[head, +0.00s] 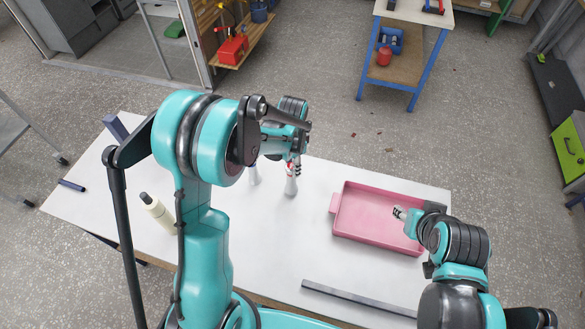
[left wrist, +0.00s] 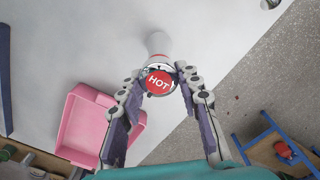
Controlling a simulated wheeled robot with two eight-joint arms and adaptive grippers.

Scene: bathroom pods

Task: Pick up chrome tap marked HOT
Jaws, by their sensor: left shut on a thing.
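The tap marked HOT (left wrist: 158,82) has a red round cap with white lettering and a pale flared body. In the left wrist view it sits between the two fingers of my left gripper (left wrist: 160,85), which is shut on it. In the head view the tap (head: 291,182) shows below my left gripper (head: 293,162), at the far part of the white table. I cannot tell whether its base touches the table. My right gripper (head: 399,212) is over the right part of the pink tray; its finger gap is too small to judge.
The pink tray (head: 337,228) stands on the right of the white table (head: 265,240). A similar pale piece with blue (head: 253,175) stands left of the tap. A cream bottle (head: 160,218) is at left. A grey bar (head: 358,297) lies at the front edge.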

